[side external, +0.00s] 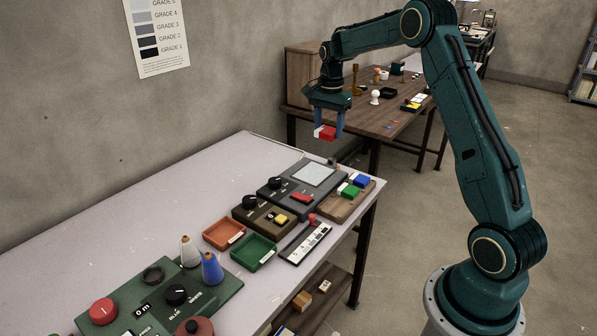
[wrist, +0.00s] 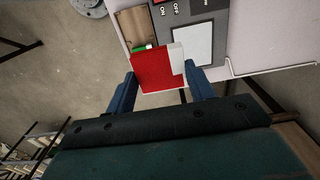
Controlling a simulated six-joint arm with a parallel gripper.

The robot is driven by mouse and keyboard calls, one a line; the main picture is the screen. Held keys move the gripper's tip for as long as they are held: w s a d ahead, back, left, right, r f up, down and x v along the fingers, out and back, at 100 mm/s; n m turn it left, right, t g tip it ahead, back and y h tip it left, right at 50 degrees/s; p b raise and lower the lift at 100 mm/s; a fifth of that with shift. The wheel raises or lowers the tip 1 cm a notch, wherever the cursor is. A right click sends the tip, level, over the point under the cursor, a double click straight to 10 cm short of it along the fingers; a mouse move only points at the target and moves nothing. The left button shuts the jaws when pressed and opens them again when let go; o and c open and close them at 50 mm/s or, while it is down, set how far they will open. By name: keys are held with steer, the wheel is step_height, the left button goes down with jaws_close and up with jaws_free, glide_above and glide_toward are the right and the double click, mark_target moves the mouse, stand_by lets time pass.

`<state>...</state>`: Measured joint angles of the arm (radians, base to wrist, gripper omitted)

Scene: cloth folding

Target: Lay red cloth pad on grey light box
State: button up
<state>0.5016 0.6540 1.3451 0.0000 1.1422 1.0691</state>
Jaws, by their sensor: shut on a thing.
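My gripper (side external: 327,125) is shut on the red cloth pad (side external: 329,134), which has a white strip along one side. It holds the pad in the air, above and beyond the far end of the bench. The wrist view shows the pad (wrist: 154,74) between the two blue fingers of my gripper (wrist: 160,72). The grey light box (side external: 270,200) lies on the bench below, with a pale panel (side external: 314,175) on top. In the wrist view the panel (wrist: 193,46) is just right of the pad, and the pad's white strip overlaps its left edge in the picture.
A wooden tray (side external: 335,209) with blue and green pads stands beside the light box. A brown control box (side external: 264,219), an orange tray (side external: 224,233) and a green tray (side external: 254,251) are nearer. The bench (side external: 150,200) is clear along the wall side.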

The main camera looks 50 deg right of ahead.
steer(key=r, duration=0.1)
glide_above(309, 176)
steer(key=shift+s+a+r, duration=0.1)
stand_by(0.4)
step_height(309, 176, down, 16)
steer(key=shift+r, duration=0.1)
stand_by(0.7)
steer(key=shift+f, duration=2.1)
steer(key=shift+f, duration=0.1)
steer(key=o, duration=0.9)
steer(key=shift+o, duration=0.2)
